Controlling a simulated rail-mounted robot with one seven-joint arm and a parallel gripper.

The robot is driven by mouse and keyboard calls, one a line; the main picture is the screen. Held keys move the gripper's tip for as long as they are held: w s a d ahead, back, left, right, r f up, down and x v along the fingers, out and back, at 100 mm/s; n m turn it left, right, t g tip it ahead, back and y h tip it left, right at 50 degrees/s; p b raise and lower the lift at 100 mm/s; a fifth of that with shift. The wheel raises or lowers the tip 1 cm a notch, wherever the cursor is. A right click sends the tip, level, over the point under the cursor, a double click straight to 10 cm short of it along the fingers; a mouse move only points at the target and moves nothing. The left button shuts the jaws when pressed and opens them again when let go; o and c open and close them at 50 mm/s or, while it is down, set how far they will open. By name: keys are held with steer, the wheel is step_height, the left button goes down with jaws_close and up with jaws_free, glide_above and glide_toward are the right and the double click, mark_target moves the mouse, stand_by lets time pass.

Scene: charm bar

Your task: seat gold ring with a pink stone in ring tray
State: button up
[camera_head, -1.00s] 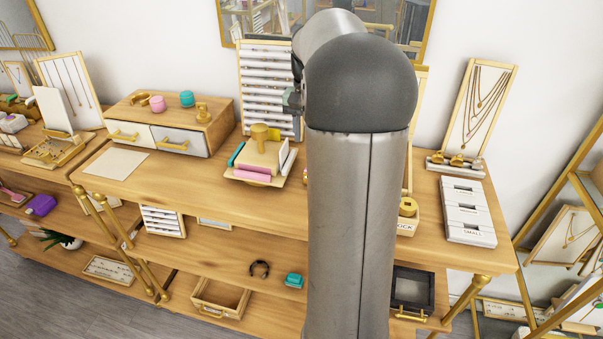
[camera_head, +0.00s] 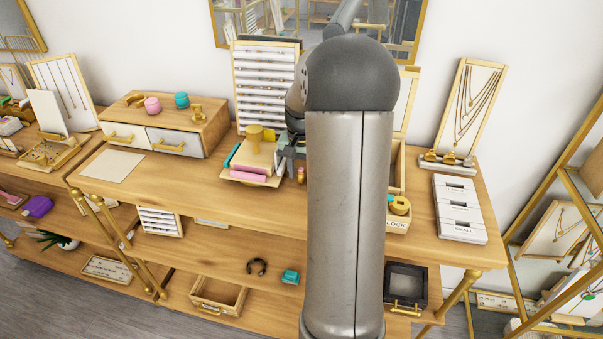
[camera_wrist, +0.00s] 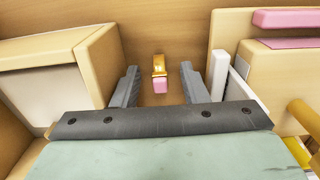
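The gold ring with a pink stone (camera_wrist: 159,70) is on the wooden tabletop in the wrist view, pink side toward my gripper. A small pink and gold shape, likely this ring, shows in the head view (camera_head: 301,174). My gripper (camera_wrist: 158,78) is open, its fingers on either side of the ring, with gaps on both sides. In the head view my gripper (camera_head: 287,155) is low, beside the pink-and-cream stack. A slotted white ring holder (camera_head: 267,85) stands upright at the back; a smaller slotted tray (camera_head: 160,221) is on the shelf below. I cannot tell which is the ring tray.
The stack of boxes (camera_head: 252,165) is close at my gripper's left in the head view. A pale box (camera_wrist: 60,75) is close on the other side in the wrist view. White labelled boxes (camera_head: 459,209) lie at right. My arm hides the middle tabletop.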

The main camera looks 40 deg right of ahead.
jaws_close()
steer(key=shift+r, duration=0.1)
